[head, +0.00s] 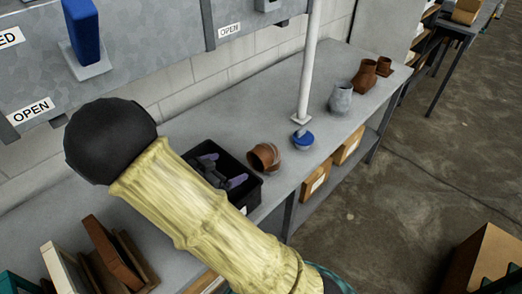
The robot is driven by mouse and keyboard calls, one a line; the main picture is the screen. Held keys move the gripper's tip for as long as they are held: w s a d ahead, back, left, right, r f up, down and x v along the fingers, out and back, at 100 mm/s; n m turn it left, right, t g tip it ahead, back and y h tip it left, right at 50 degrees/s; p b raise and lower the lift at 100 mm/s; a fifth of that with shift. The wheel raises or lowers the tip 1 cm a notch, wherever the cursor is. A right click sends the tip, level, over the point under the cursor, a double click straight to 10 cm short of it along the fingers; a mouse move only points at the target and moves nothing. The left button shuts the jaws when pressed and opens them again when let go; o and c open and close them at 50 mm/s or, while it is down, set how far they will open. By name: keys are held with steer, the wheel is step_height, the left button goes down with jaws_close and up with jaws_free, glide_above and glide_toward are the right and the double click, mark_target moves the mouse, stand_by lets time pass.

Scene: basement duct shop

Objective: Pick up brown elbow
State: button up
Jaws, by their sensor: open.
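A brown, pipe-like fitting, likely the brown elbow (265,157), lies on the grey bench just right of a black bin (245,200). Its rounded side and an open end show. My gripper (224,170) appears over the bin, partly hidden behind my yellow-sleeved arm. Its two purple-tipped fingers are apart with nothing between them. They are left of the brown fitting and appear apart from it. Another brown fitting (364,77) stands farther back on the bench, next to a smaller brown piece (384,67).
A grey fitting (341,98) and a blue round piece (302,140) by a white post (309,70) stand along the bench (240,110). Boards (112,255) stand at lower left. Cardboard boxes (348,145) sit on the lower shelf. The floor at right is partly clear.

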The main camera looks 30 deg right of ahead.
mark_target(255, 157)
steer(key=shift+w+r+g+h, duration=0.1)
steer(key=shift+g+h, duration=0.2)
steer(key=shift+s, duration=0.2)
steer(key=p+x, duration=0.1)
steer(key=x, duration=1.1)
steer(key=shift+w+p, duration=0.15)
steer(key=shift+p, duration=0.2)
steer(key=shift+d, duration=0.1)
steer(key=shift+d, duration=0.1)
steer(key=p+x, duration=0.1)
steer(key=x, duration=0.4)
steer(key=shift+p, duration=0.4)
steer(key=shift+c, duration=0.5)
